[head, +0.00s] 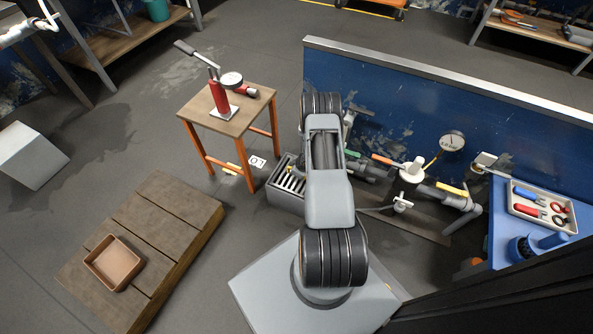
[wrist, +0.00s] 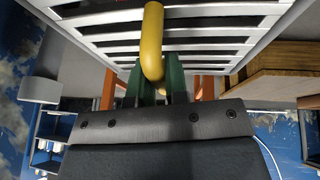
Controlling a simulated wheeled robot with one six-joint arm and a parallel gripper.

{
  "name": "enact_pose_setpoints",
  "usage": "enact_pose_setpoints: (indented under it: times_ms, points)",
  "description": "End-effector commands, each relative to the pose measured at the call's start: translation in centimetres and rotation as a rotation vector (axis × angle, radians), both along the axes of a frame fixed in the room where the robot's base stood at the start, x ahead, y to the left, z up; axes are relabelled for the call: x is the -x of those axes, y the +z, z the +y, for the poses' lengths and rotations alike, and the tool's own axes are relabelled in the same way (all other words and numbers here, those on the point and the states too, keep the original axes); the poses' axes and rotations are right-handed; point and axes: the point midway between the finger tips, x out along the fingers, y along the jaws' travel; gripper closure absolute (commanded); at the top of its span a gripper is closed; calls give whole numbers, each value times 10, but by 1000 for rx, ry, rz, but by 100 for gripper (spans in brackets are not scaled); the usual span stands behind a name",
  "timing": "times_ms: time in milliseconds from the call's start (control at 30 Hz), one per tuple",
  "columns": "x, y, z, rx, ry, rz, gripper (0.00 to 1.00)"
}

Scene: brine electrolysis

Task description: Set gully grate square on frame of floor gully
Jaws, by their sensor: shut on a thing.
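The gully grate (head: 290,184) is a light grey slotted panel seen at the grey box-like floor gully (head: 283,201), left of my arm. In the wrist view the grate (wrist: 210,41) fills the top, its bars running across the picture. Its yellow handle (wrist: 153,42) reaches down between the green fingers of my gripper (wrist: 160,88), which is shut on it. In the head view my arm hides the gripper and the right part of the gully. I cannot tell whether the grate touches the frame or sits square on it.
A small wooden table (head: 238,120) with a red hand pump stands just behind the gully. Pipework with valves (head: 411,172) runs to the right before a blue panel (head: 400,100). A wooden platform (head: 180,205) with a brown tray (head: 113,263) lies front left.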

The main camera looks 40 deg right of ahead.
Motion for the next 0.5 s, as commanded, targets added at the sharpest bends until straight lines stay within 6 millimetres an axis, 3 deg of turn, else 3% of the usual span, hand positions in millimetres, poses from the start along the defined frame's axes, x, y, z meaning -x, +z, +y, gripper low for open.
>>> enact_pose_setpoints:
  times_ms: [500]
  points:
    - [-1,-5,0,0,0,-1,100]
